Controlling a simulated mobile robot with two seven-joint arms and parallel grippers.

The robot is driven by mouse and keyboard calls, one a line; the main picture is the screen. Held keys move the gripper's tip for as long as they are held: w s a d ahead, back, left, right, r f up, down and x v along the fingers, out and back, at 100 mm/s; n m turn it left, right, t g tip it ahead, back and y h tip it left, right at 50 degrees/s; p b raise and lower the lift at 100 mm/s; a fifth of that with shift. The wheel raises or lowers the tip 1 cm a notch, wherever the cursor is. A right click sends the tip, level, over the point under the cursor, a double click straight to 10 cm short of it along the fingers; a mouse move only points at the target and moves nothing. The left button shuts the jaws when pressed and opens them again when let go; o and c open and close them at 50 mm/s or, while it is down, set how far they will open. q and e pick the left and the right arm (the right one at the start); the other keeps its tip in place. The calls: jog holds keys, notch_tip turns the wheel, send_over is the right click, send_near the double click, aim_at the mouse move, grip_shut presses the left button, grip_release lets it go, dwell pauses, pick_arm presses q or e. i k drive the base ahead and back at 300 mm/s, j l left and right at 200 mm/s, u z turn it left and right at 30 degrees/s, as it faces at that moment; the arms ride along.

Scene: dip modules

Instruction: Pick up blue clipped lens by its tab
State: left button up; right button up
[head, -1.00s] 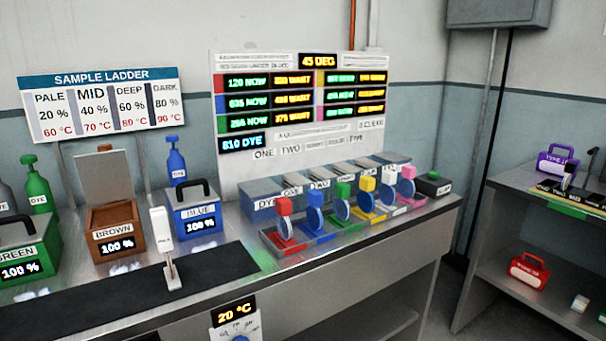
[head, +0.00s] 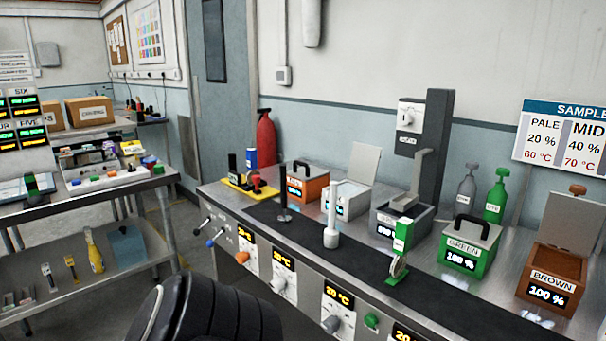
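The blue clipped lens is not in the head view now. A clipped lens with a green tab (head: 403,235) stands upright on the dark strip (head: 440,277) of the bench, in front of the green box. Neither of my grippers shows in the head view. A black rounded part at the bottom left looks like a link of my own arm, with no fingers visible on it.
Along the bench stand an orange box (head: 308,184), a white open box (head: 349,200), a green box (head: 469,245) and a brown box (head: 553,278). A white post (head: 331,220) stands on the strip. A side shelf (head: 100,190) is at left, with floor between.

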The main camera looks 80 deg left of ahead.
aim_at(251, 153)
jog(key=u, duration=2.75)
jog(key=z, duration=0.65)
jog(key=i+j+z, duration=0.15)
jog(key=j+z, duration=0.25)
jog(key=i+j+z, duration=0.1)
jog(key=z, duration=0.3)
jog(key=j+z, duration=0.4)
jog(key=j, duration=0.45)
jog(key=j+z, duration=0.15)
jog(key=j, duration=0.65)
jog(key=j+z, duration=0.2)
jog(key=j, duration=0.6)
